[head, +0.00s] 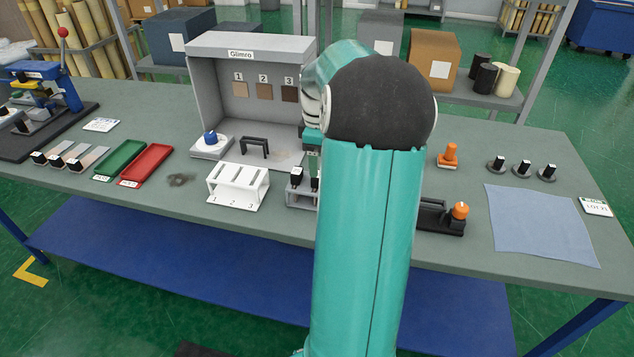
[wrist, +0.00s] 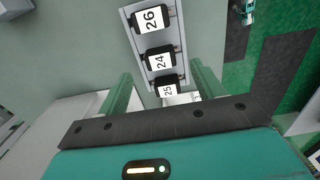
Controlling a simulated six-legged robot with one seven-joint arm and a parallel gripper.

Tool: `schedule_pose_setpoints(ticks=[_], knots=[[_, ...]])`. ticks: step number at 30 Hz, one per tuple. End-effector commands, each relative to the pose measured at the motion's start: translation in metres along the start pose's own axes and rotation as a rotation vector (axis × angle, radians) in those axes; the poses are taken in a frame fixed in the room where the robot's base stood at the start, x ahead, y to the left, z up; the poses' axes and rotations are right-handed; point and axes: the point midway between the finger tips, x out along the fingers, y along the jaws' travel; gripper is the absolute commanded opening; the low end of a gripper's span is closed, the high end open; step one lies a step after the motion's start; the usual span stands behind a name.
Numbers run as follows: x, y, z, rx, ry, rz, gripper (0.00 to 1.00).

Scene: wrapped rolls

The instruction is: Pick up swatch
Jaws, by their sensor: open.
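In the wrist view, three black-handled swatches labelled 26 (wrist: 151,20), 24 (wrist: 159,59) and 25 (wrist: 168,89) stand in a row in a grey rack (wrist: 133,45). My gripper (wrist: 163,72) is open, its two green fingers on either side of the row near 24 and 25, with nothing held. Whether the fingers touch a handle cannot be told. In the head view, a grey rack (head: 300,200) with a black handle (head: 297,176) shows just left of my arm, which hides part of it and most of my gripper.
A white slotted stand (head: 237,188) numbered 1 to 3 and a grey booth (head: 212,90) with three sample squares are left of my arm. Green (head: 119,160) and red (head: 146,166) trays lie further left. A blue cloth (head: 540,225) and orange-topped tools (head: 448,155) are on the right.

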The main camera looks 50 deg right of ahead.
Motion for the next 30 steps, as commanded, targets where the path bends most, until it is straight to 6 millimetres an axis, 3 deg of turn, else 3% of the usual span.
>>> schedule_pose_setpoints(ticks=[5,15,23,28,30], knots=[[0.013,0.001,0.001,0.001,0.001,0.000,0.67],[0.058,0.000,-0.001,0.001,0.000,0.000,0.67],[0.060,0.000,-0.001,0.002,0.000,0.001,0.67],[0.060,0.000,-0.001,0.001,0.000,0.001,0.34],[0.060,0.000,-0.001,0.001,0.000,0.001,0.32]])
